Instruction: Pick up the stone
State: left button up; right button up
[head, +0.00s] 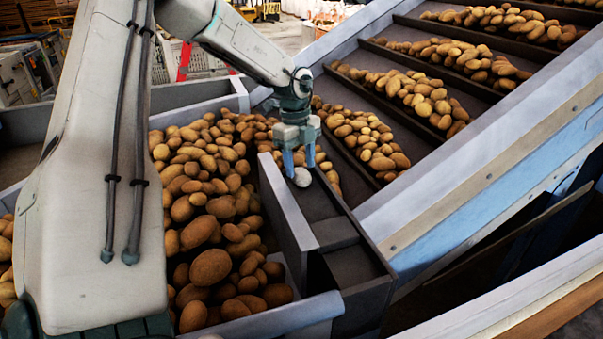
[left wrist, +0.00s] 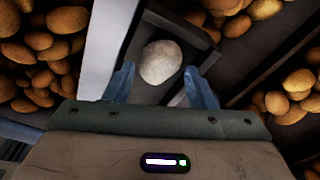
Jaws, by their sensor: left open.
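The stone (head: 302,177) is pale, whitish and rounded. It lies on the dark floor of a narrow channel (head: 335,232) beside the potato bin. My left gripper (head: 299,160) is right above the stone, pointing down. In the left wrist view the stone (left wrist: 161,62) lies just beyond and between the two blue fingertips (left wrist: 160,84), with a gap on each side. The left gripper is open. My right gripper is not in view.
A bin (head: 292,316) full of potatoes lies left of the channel, behind a grey dividing wall (head: 289,215). An inclined conveyor (head: 455,62) with dark slats carries rows of potatoes at the upper right. A pale blue side rail (head: 480,170) runs along it.

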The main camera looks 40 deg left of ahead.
pick_arm(q)
notch_tip(320, 180, down, 2)
jog(key=shift+d+p, duration=0.1)
jog(key=shift+p, duration=0.2)
jog(key=shift+f, duration=0.45)
jog(key=c, duration=0.7)
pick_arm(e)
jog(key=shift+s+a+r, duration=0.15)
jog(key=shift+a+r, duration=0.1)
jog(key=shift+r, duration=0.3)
